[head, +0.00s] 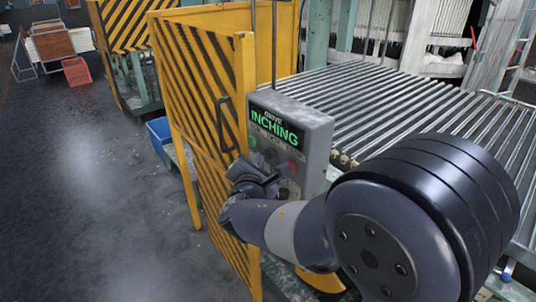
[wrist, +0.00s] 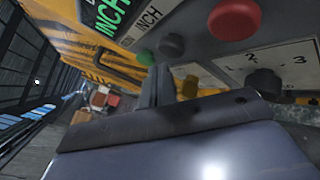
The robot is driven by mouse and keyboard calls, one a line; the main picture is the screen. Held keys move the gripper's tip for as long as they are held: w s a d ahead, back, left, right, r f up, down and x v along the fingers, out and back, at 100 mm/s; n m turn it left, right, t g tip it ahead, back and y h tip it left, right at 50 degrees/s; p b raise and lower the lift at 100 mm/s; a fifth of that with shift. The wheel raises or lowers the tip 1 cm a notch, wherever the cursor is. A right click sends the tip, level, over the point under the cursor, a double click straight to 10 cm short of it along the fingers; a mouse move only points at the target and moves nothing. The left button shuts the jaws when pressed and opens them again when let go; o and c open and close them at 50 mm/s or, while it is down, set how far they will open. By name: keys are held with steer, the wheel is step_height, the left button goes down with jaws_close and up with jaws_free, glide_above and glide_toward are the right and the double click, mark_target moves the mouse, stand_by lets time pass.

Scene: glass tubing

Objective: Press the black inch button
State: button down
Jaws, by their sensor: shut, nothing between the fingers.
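The grey control box (head: 312,120) stands right of centre in the head view, with a lit green "INCHING" sign on its face. In the wrist view the black button (wrist: 172,46) sits beside the "INCH" label, between the green button (wrist: 145,57) and the red button (wrist: 234,19). My gripper (head: 262,180) is in front of the lower part of the box and hides some of its controls. In the wrist view my gripper (wrist: 157,72) is shut and empty, its tips just below the green and black buttons. Whether it touches the panel cannot be told.
A yellow button (wrist: 190,87) and a dark knob (wrist: 264,83) are lower on the panel, near my fingers. A yellow striped guard door (head: 200,85) with a handle stands left of the box. A roller bed (head: 390,100) lies behind it.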

steer(key=s+a, duration=0.2)
steer(key=a, duration=0.2)
steer(key=shift+s+a, duration=0.1)
steer(key=shift+s, duration=0.3)
stand_by(0.5)
steer(key=d+p, duration=0.1)
steer(key=w+d+p, duration=0.1)
steer(key=p, duration=0.1)
steer(key=shift+w+r, duration=0.2)
steer(key=shift+w, duration=0.05)
steer(key=s+a, duration=0.3)
steer(key=a, duration=0.2)
steer(key=shift+s+f, duration=0.25)
steer(key=shift+s, duration=0.05)
steer(key=shift+a, duration=0.1)
